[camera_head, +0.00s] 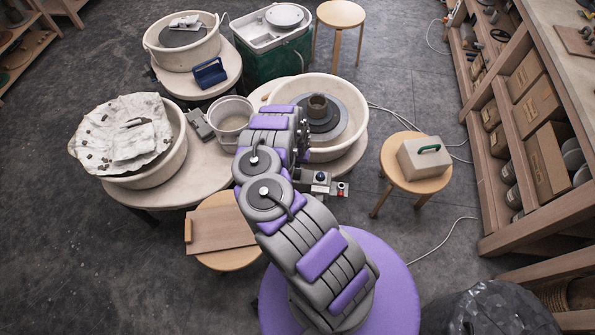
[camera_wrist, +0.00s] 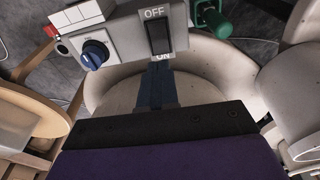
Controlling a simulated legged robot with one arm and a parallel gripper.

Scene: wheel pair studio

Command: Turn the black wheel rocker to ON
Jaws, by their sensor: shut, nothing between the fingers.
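The black rocker (camera_wrist: 159,32) is on the grey control box (camera_wrist: 116,42) in the wrist view. OFF is printed above it and ON below it. I cannot tell which end is pressed in. My gripper (camera_wrist: 158,72) is shut and empty, its dark blue fingers pointing at the ON end of the rocker. The fingertips overlap the ON label; whether they touch it is unclear. In the head view the control box (camera_head: 318,180) shows beside the front wheel basin (camera_head: 352,92), just right of my arm. My arm hides the gripper there.
The box also carries a blue knob (camera_wrist: 95,54) and a red button (camera_wrist: 51,31). A green handle (camera_wrist: 214,20) is to the rocker's right in the wrist view. A stool (camera_head: 385,160) with a lidded box (camera_head: 420,165) stands to the right, a bat-topped stool (camera_head: 215,262) to the left.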

